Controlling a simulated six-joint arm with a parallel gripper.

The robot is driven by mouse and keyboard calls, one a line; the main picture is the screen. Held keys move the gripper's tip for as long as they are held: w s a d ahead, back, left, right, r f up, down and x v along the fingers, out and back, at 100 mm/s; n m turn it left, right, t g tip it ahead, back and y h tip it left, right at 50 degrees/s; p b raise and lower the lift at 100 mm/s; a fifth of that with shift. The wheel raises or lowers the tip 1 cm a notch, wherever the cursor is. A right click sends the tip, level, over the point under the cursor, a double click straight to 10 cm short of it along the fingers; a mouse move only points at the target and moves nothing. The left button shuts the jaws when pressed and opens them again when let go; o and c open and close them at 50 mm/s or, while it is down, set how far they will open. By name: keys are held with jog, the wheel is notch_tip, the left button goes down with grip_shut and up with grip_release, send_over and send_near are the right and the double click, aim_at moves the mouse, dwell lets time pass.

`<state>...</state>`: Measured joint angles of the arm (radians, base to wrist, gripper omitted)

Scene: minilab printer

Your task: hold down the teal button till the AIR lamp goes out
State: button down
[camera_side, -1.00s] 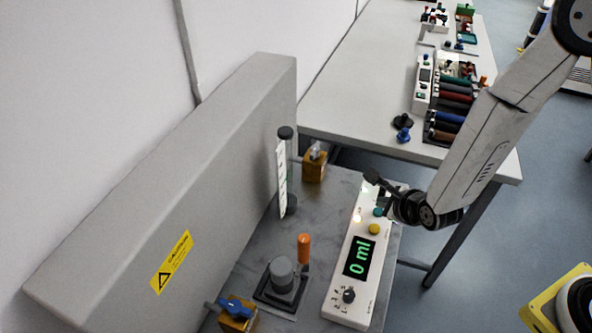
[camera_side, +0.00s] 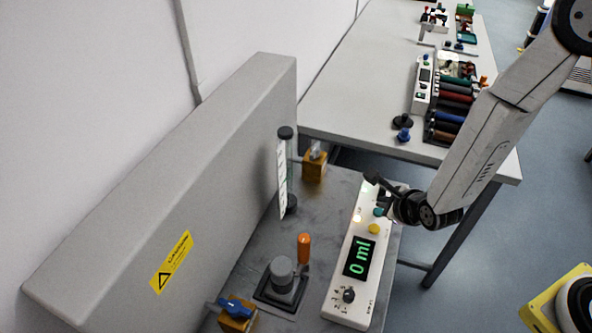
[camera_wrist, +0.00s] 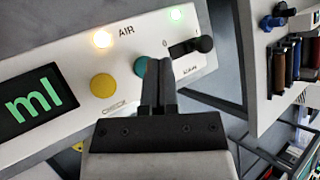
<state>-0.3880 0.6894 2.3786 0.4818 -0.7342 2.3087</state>
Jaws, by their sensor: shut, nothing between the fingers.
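The teal button (camera_side: 379,212) is on the white control panel (camera_side: 336,290), beyond the yellow button (camera_side: 374,229). In the wrist view the teal button (camera_wrist: 140,67) is partly hidden behind my fingers. My gripper (camera_wrist: 158,62) is shut and empty, its fingertips over or against the teal button; I cannot tell whether they press it. The AIR lamp (camera_wrist: 102,39) glows warm white beside the AIR label, and it also shows lit in the side view (camera_side: 357,218). The display (camera_side: 360,256) reads 0 ml.
A green lamp (camera_wrist: 176,13) is lit, and a black switch lever (camera_wrist: 204,44) stands close right of my fingers. An orange cylinder (camera_side: 304,247), a grey knob (camera_side: 282,274) and a glass column (camera_side: 287,175) stand left of the panel. A grey wall block (camera_side: 120,250) bounds the left.

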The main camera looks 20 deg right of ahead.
jog(key=shift+f, duration=0.9)
dwell(1.7)
jog(key=shift+r, duration=0.1)
dwell(2.9)
jog(key=shift+r, duration=0.8)
jog(key=shift+r, duration=0.1)
jog(key=shift+r, duration=2.4)
